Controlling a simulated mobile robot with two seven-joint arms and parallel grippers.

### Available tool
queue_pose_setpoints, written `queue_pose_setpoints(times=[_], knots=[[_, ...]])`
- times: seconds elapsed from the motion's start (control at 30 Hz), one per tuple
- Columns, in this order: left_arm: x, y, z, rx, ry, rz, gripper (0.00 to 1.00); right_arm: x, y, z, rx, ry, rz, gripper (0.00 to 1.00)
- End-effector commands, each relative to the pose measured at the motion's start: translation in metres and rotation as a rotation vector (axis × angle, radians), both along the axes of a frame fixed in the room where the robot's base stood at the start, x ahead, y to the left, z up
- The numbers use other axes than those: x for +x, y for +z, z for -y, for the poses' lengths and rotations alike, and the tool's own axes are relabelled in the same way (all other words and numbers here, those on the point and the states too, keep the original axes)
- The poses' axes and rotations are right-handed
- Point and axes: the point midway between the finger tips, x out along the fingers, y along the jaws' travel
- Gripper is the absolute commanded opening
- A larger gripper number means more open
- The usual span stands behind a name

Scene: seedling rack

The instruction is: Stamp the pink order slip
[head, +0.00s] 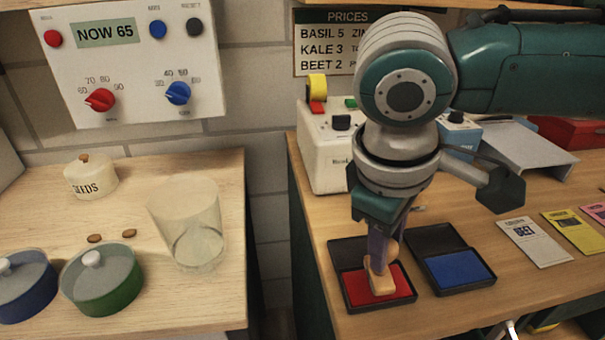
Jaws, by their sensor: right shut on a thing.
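My right gripper (381,243) points down over the right-hand table and is shut on a wooden stamp (380,280). The stamp is upright at the red ink pad (402,291), over its red surface; its lower face is hidden, so I cannot tell whether it touches. A blue ink pad (459,269) lies open just to the right. The pink order slip (597,211) lies on the table at the right edge of the picture, partly cut off. A yellow slip (573,230) and a white slip reading BEET (534,241) lie left of it. My left gripper is out of view.
A white machine (325,165) and a grey sloped tray (525,150) stand behind the pads. The left table holds a glass beaker (187,225), a seeds jar (91,178) and two lidded pots. A gap separates the tables.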

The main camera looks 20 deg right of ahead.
Motion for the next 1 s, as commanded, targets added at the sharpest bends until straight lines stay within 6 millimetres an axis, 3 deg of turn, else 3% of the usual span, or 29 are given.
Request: queue_pose_setpoints(times=[1.0], knots=[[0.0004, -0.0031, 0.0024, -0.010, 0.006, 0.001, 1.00, -0.0002, -0.0080, -0.0001, 0.000, 0.000, -0.001, 0.01]])
